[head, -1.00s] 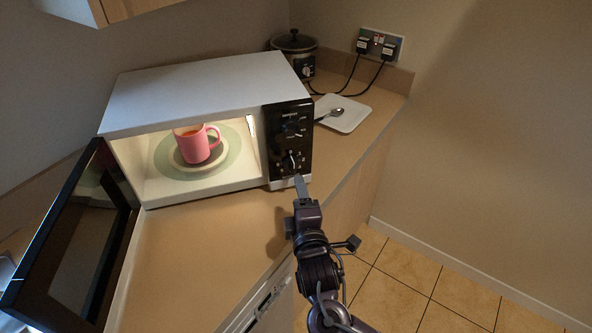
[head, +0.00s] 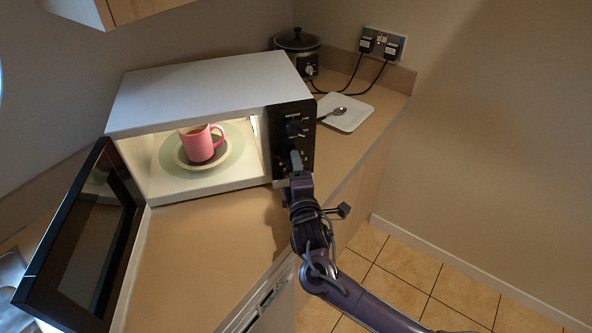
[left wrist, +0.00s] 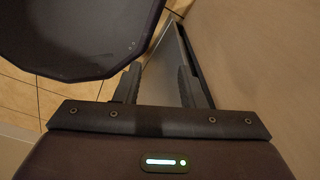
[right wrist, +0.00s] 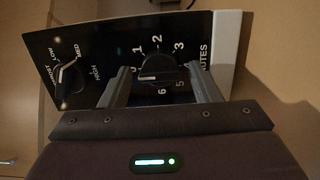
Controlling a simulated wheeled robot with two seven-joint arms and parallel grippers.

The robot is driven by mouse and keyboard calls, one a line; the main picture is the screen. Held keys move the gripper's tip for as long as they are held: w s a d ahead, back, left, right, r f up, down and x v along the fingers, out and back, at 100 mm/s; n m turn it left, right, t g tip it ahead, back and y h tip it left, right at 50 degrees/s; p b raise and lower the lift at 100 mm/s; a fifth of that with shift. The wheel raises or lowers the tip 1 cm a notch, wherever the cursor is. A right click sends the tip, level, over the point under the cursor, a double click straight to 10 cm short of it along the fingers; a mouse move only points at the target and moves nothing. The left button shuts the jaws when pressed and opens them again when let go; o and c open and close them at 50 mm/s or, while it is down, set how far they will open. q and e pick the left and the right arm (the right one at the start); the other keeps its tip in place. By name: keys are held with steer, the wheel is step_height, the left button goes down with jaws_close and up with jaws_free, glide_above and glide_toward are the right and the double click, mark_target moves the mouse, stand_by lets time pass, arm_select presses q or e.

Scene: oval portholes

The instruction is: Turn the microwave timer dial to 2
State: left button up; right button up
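The microwave's black control panel (head: 290,135) faces me, right of its lit cavity. The timer dial (right wrist: 157,68) is a black knob ringed by numbers in the right wrist view. Its white mark points left, below the 1 and close to a numeral partly hidden by a finger. The 2 (right wrist: 158,40) is above the knob. My right gripper (right wrist: 157,74) is open, one finger on each side of the dial, with small gaps visible. In the head view my right gripper (head: 297,160) covers the dial. My left gripper (left wrist: 158,72) is open and empty, outside the head view.
The microwave door (head: 80,235) hangs open at the left. A pink mug (head: 203,143) stands on a plate inside. A power dial (right wrist: 68,76) is on the same panel. A white plate with a spoon (head: 345,115) and a slow cooker (head: 298,52) are behind right.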

steer(key=c, duration=0.9)
steer(key=shift+m, duration=0.4)
steer(key=m, duration=0.5)
steer(key=m+g+y+p, duration=0.1)
steer(key=m, duration=0.9)
steer(key=shift+d+g+y+p, duration=0.15)
steer(key=shift+g+y+p, duration=0.15)
steer(key=shift+g+y, duration=0.1)
steer(key=shift+m, duration=0.4)
steer(key=o, duration=1)
steer(key=shift+r, duration=0.15)
